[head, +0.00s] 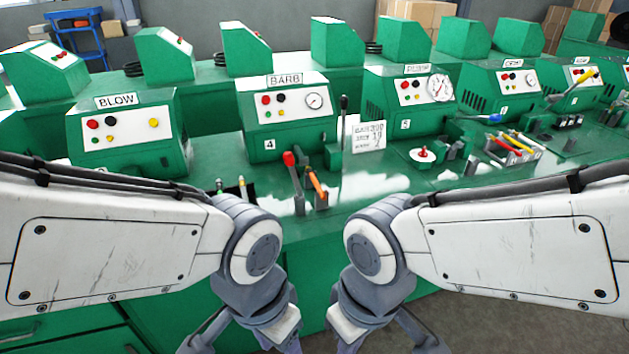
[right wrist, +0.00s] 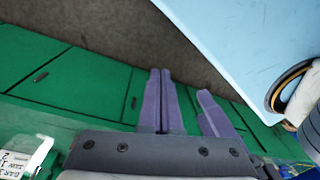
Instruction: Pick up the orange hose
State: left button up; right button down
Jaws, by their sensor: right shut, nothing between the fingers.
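A short orange piece (head: 317,186), which looks like the orange hose, stands tilted in a small dark holder in front of the green BARB machine (head: 287,119). A red-knobbed lever (head: 292,172) is just left of it. My left gripper (head: 243,340) hangs low at the front of the bench, and its fingertips are cut off by the frame's lower edge. My right gripper (head: 388,340) hangs beside it, also cut off; in the right wrist view its purple fingers (right wrist: 182,92) are shut and empty. Both grippers are apart from the orange piece.
The BLOW machine (head: 123,132) is at the left and more green machines continue to the right. A white number card (head: 368,136) stands right of the BARB machine. A tray of coloured tools (head: 512,147) sits further right.

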aim_at(322, 195)
jog(key=u, duration=0.2)
jog(key=i, duration=1.25)
